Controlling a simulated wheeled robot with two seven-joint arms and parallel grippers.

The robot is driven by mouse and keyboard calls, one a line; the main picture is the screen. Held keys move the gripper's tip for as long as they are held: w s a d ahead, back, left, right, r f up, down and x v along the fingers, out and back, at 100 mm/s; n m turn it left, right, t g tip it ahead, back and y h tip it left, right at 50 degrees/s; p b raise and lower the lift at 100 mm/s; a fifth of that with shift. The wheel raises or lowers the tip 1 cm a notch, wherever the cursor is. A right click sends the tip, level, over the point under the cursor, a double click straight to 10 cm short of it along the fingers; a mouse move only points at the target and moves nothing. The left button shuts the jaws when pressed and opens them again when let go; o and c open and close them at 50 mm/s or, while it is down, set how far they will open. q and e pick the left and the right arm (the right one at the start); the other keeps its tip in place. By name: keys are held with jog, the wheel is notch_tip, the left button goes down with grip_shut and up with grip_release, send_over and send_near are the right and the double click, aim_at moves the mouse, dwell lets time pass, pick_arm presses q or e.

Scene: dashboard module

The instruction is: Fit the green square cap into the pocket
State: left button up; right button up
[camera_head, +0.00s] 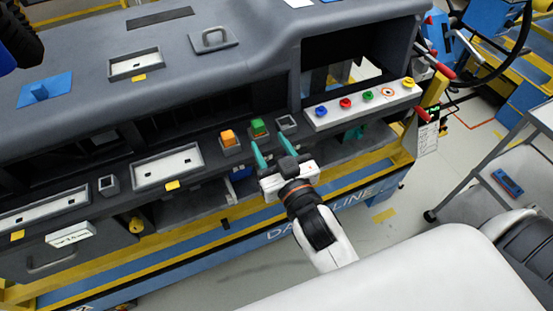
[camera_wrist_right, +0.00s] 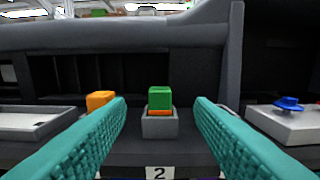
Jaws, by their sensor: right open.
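The green square cap (camera_head: 257,126) stands at a small grey pocket (camera_head: 259,136) on the dashboard ledge. In the right wrist view the green cap (camera_wrist_right: 159,98) is upright, with an orange band below it at the rim of the grey pocket (camera_wrist_right: 159,125). Its lower part is hidden by the pocket wall. My right gripper (camera_head: 273,149) is open and empty in front of the pocket. Its teal fingers (camera_wrist_right: 160,112) are to the left and right of the cap in the wrist view, apart from it. My left gripper is not visible.
An orange cap (camera_head: 228,138) sits in a pocket left of the green one. An empty square pocket (camera_head: 286,123) lies to the right. A white strip with coloured knobs (camera_head: 362,103) is further right. A label "2" (camera_wrist_right: 160,173) is below the pocket.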

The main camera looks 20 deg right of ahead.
jog(key=shift+s, duration=1.5)
jog(key=s+a+f+n+g, duration=0.1)
jog(key=s+f+g, duration=0.15)
jog(key=f, duration=0.95)
jog(key=s+f+g+y, duration=0.1)
jog(key=s+f+g, duration=0.15)
jog(key=f, duration=1.05)
jog(key=s+a+f+n+g, duration=0.1)
jog(key=f+g, duration=0.3)
jog(key=f, duration=0.8)
jog(key=s+d+f+g, duration=0.4)
jog(key=s+f, duration=0.6)
jog(key=s, duration=0.3)
jog(key=s+d+f+g+h, duration=0.1)
jog(key=s+d+f+g, duration=0.3)
jog(key=s+f, duration=0.7)
jog(key=s+d, duration=0.2)
jog(key=s, duration=0.1)
jog(key=shift+d+h, duration=0.2)
jog(key=shift+h, duration=0.1)
jog(key=shift+f, duration=0.1)
